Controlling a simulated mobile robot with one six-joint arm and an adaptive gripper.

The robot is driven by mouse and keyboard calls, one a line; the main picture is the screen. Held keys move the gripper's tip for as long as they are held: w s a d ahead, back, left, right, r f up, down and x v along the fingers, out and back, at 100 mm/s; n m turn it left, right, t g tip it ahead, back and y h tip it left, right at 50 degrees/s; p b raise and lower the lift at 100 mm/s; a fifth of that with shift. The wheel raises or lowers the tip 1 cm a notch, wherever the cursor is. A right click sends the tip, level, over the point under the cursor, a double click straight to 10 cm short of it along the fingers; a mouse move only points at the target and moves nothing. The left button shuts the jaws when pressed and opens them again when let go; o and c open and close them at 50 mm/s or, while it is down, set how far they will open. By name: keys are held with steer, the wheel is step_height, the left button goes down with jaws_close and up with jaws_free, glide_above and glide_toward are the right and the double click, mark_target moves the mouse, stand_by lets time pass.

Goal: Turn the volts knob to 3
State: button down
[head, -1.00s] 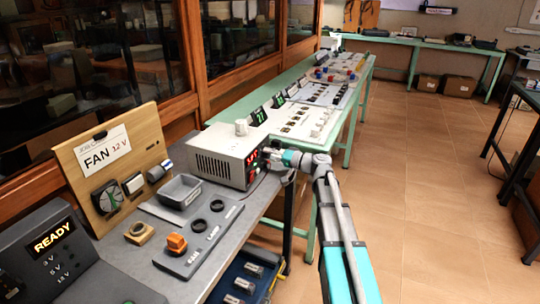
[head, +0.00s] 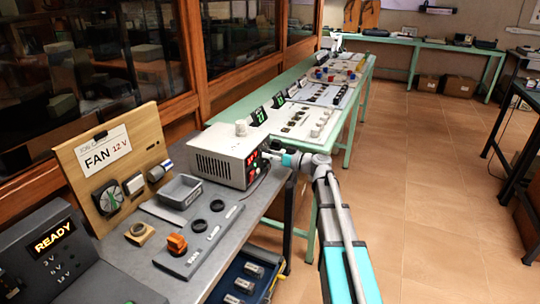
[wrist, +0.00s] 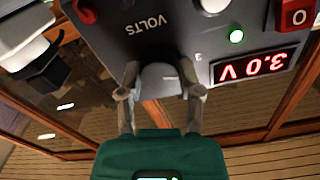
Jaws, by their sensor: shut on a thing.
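The grey power supply (head: 222,156) stands at the far right end of the dark bench. Its front panel fills the top of the wrist view, upside down. The volts knob (wrist: 160,79) sits by the word VOLTS (wrist: 145,25). My gripper (wrist: 161,88) is shut on the knob, one finger on each side. The red display (wrist: 253,67) reads 3.0 V, with a lit green lamp (wrist: 236,36) beside it. In the head view my gripper (head: 274,156) is at the panel, and the knob is hidden there.
A red switch (wrist: 297,15) is near the display. A wooden board (head: 112,160) reads FAN 12 V. A dark box (head: 55,252) reads READY. The bench also holds a grey tray (head: 181,189) and a plate with an orange knob (head: 177,243). Open floor lies to the right.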

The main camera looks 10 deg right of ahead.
steer(key=shift+n, duration=0.5)
steer(key=shift+c, duration=1.3)
jaws_free()
steer(key=shift+s+d, duration=0.1)
steer(key=v, duration=1.1)
steer(key=shift+s+d, duration=0.15)
steer(key=shift+d, duration=0.1)
